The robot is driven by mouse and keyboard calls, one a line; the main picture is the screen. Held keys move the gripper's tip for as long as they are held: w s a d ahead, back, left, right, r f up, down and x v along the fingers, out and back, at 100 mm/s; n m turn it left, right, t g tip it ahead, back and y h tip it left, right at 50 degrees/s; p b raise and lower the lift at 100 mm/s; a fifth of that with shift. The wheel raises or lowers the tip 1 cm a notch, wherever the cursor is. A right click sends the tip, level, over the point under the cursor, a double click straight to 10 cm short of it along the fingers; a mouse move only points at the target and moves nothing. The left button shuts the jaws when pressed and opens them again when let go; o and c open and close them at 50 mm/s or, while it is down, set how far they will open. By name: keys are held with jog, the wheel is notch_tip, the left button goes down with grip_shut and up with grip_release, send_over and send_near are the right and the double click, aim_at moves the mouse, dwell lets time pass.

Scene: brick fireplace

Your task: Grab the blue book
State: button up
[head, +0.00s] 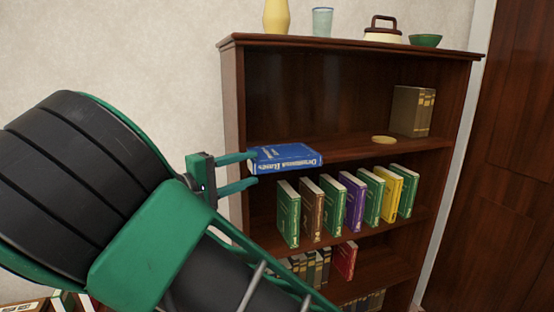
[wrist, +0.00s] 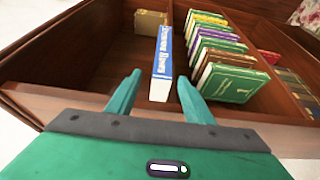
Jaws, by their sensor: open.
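The blue book (head: 286,158) lies flat at the left end of the upper shelf, its titled spine facing out. The wrist view, turned sideways, shows the blue spine and pale page edge of the book (wrist: 163,60). My gripper (head: 256,168) is open at the book's left end, one finger at the height of its top and one lower. In the wrist view, my gripper (wrist: 159,80) has its fingertips on either side of the book's near end. A gap shows on the left finger's side; the right finger is very close, and contact cannot be told.
The dark wooden bookcase (head: 345,45) has a row of upright books (head: 355,200) on the shelf below. Brown books (head: 410,110) and a yellowish disc (head: 384,139) are farther right on the upper shelf. A vase (head: 277,16) and other vessels stand on top.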

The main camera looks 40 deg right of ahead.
aim_at(266, 165)
jog(key=shift+w+d+f, duration=0.1)
jog(key=shift+w+d, duration=0.1)
jog(key=shift+d, duration=1.45)
jog(key=shift+w+d+f, duration=0.1)
jog(key=shift+w+d, duration=0.05)
jog(key=shift+d, duration=1.5)
grip_shut()
